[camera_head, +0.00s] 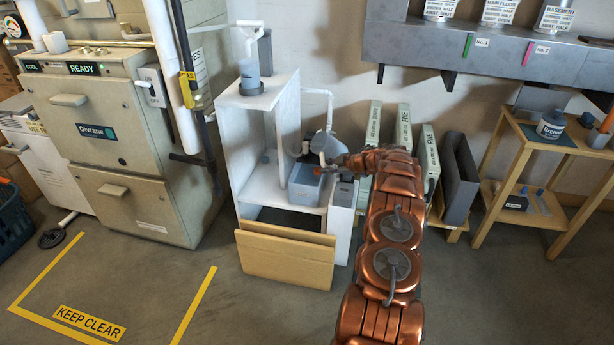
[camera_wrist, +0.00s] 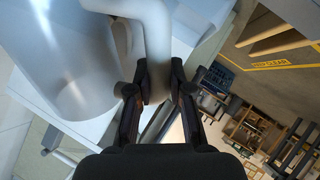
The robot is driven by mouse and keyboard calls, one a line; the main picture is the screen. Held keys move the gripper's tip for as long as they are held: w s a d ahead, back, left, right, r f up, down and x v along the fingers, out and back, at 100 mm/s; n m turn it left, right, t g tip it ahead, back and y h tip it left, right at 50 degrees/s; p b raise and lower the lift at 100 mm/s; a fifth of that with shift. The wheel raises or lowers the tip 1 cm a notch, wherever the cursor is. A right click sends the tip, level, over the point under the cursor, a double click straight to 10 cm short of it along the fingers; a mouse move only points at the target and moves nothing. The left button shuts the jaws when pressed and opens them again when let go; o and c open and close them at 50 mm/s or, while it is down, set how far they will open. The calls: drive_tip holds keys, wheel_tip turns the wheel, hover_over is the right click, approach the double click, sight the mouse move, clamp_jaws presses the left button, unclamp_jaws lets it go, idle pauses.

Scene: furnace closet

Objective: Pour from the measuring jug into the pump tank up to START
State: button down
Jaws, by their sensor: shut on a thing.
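The measuring jug (camera_wrist: 70,65) is a pale, see-through grey vessel filling the left of the wrist view. My gripper (camera_wrist: 158,88) is shut on its thick handle (camera_wrist: 156,40). In the head view the jug (camera_head: 327,146) is a small grey shape at the end of my arm, and my gripper (camera_head: 342,163) is beside it. The jug looks tilted there, above the right part of the pump tank (camera_head: 303,188). The tank is a blue-grey box on the low shelf of the white stand. The START mark, liquid levels and any stream cannot be made out.
The white stand (camera_head: 260,99) has a post and upper shelf left of the jug. A white pipe (camera_head: 318,92) runs down close behind it. Upright filter boxes (camera_head: 404,125) stand to the right. A tan panel (camera_head: 287,258) leans in front. The floor before it is clear.

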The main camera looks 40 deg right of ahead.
drive_tip(key=shift+s+d+f+n+g+h+b, duration=0.15)
drive_tip(key=shift+f+h+b, duration=0.15)
drive_tip(key=shift+b, duration=0.7)
drive_tip(key=shift+w+d+f+n+g+h+b, duration=0.15)
drive_tip(key=shift+f+h+b, duration=0.15)
drive_tip(key=shift+b, duration=0.7)
idle(0.5)
